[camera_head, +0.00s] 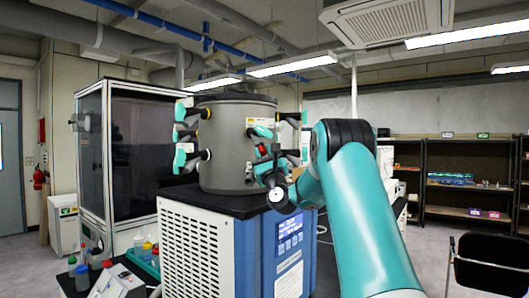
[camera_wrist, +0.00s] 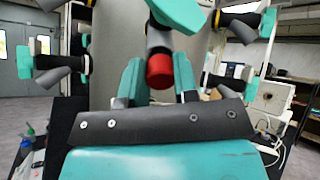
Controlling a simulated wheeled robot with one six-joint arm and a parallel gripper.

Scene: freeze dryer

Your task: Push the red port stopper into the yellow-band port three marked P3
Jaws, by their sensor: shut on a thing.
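The red port stopper (camera_wrist: 159,71) sits between the two teal fingers of my gripper (camera_wrist: 160,80), which is shut on it. In the head view the stopper is a small red spot (camera_head: 262,149) just above my gripper (camera_head: 270,168), in front of the grey drum. Beyond it, in line with it, is a grey port tube (camera_wrist: 157,40) under a teal valve handle (camera_wrist: 176,12). The stopper overlaps the tube's end; I cannot tell how far it is in. No yellow band or P3 marking is legible on this port.
The grey drum (camera_head: 222,140) stands on a blue and white freeze dryer (camera_head: 210,240) and carries several side ports with teal handles. A left port (camera_wrist: 50,68) and a right port (camera_wrist: 242,22) flank the central one. A glass cabinet (camera_head: 130,140) stands to the left.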

